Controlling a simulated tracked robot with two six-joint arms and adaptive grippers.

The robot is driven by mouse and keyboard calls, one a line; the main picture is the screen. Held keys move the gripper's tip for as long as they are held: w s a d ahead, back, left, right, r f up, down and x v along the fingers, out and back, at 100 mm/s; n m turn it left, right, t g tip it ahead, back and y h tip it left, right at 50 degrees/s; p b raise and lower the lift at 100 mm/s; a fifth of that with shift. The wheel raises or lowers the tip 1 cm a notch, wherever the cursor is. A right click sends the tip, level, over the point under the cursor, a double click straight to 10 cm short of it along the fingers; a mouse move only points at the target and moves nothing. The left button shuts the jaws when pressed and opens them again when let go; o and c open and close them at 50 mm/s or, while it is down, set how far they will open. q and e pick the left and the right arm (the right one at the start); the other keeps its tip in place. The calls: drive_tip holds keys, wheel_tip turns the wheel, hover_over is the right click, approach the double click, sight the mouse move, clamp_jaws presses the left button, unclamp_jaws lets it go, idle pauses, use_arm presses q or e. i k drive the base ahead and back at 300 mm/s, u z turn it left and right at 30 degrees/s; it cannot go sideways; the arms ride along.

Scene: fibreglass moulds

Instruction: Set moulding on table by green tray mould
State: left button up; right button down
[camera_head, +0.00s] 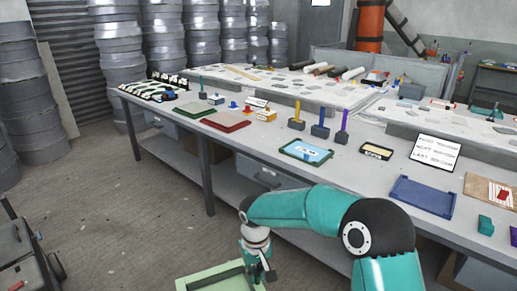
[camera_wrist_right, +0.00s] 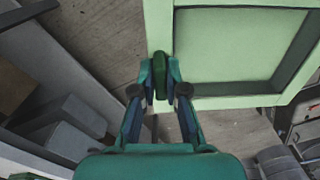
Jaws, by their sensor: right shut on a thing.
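The moulding (camera_head: 212,278) is a pale green square tray with a raised rim, at the bottom edge of the head view and partly cut off. It fills the upper right of the right wrist view (camera_wrist_right: 215,98). My right gripper (camera_head: 262,274) is shut on a dark green tab (camera_wrist_right: 160,75) at its edge, holding it in front of the table, low beside the front edge. The green tray mould (camera_head: 197,108) lies flat on the table (camera_head: 250,145), left of a red tray. My left gripper is not in view.
Nearby on the table are the red tray (camera_head: 226,121), a dark green tray with a blue inside (camera_head: 306,151) and a blue tray (camera_head: 422,195). Coloured-handled blocks (camera_head: 320,125) stand behind. Bare tabletop shows along the front edge. Grey drums (camera_head: 120,60) stand at the back left.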

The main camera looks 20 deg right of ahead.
sight(266, 138)
drive_tip(key=z, duration=0.35)
drive_tip(key=i, duration=1.7)
drive_tip(key=z, duration=0.25)
